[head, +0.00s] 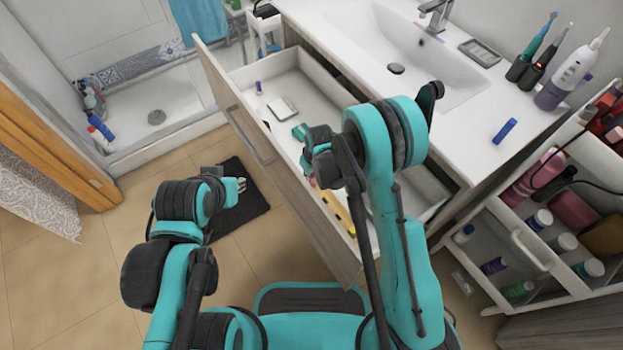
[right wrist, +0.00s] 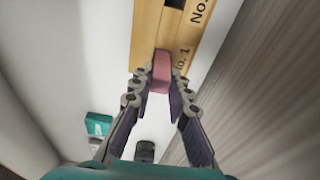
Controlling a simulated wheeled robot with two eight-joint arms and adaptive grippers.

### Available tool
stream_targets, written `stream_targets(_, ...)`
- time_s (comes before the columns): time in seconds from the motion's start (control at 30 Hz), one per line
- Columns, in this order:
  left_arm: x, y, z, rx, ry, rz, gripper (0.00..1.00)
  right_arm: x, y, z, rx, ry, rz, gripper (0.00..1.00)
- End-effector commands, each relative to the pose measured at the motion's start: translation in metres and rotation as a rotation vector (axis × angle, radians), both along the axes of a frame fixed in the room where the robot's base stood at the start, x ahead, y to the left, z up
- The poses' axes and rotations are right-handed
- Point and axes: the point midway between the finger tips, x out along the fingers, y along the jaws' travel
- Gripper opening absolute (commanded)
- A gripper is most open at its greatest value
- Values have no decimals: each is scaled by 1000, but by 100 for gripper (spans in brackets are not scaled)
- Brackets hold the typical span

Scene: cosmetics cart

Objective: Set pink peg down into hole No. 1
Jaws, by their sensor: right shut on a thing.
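The pink peg (right wrist: 161,72) is between the fingertips of my right gripper (right wrist: 160,80), which is shut on it. The wooden board (right wrist: 160,38) carries the printed labels No. 1 and No. 2 is cut off at the frame's edge. The peg is over the board's near end, beside the No. 1 label; the hole there is hidden, and I cannot tell whether the peg is inside it. In the head view the board (head: 338,213) lies in the open drawer, and my right arm hides most of the gripper. My left gripper (head: 241,185) is over the dark floor mat, its fingers too small to judge.
The board lies along the front wall of the open drawer (head: 225,88). A white box (head: 283,108) and a small purple item (head: 258,87) lie farther back in it. The sink counter (head: 470,130) stands to the right, with a cosmetics cart (head: 520,235) beside it.

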Motion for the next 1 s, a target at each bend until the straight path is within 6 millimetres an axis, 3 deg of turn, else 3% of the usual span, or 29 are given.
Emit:
stream_targets(0.37, 0, 0, -1, 0, 0, 0, 22, 0, 0, -5, 0, 0, 0, 0)
stream_targets(0.4, 0, 0, -1, 0, 0, 0, 22, 0, 0, -5, 0, 0, 0, 24)
stream_targets(0.47, 0, 0, -1, 0, 0, 0, 22, 0, 0, -5, 0, 0, 0, 37)
stream_targets(0.8, 0, 0, -1, 0, 0, 0, 22, 0, 0, -3, 0, 0, 0, 37)
stream_targets(1.0, 0, 0, 14, 0, 0, 0, 22, -4, -3, 29, 0, 0, 0, 37)
